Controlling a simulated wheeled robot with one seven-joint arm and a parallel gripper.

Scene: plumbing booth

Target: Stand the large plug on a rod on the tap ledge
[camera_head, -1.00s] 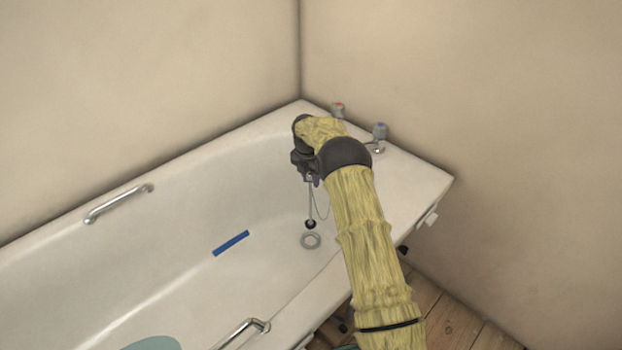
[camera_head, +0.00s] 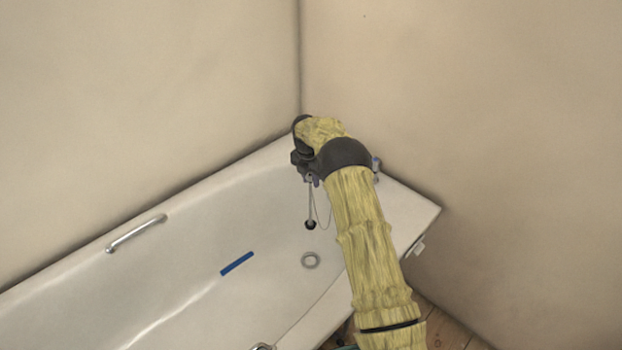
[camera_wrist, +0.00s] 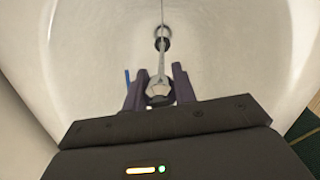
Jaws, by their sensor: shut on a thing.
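My gripper (camera_head: 309,179) is shut on the upper end of the large plug on a rod. The black plug (camera_head: 310,225) hangs below on its thin upright metal rod, and a chain loops beside it. In the wrist view, my gripper's two dark fingers (camera_wrist: 159,88) are either side of the rod's top, with the plug (camera_wrist: 163,44) beyond. The tap ledge (camera_head: 408,208) is the white right end of the bath, partly behind my arm. One tap (camera_head: 376,166) shows at the arm's edge; the other is hidden.
The drain (camera_head: 311,260) is in the bath floor, lower in the picture than the plug. A blue strip (camera_head: 237,263) lies in the bath to its left. A grab rail (camera_head: 136,233) is on the far rim. Walls meet behind the ledge.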

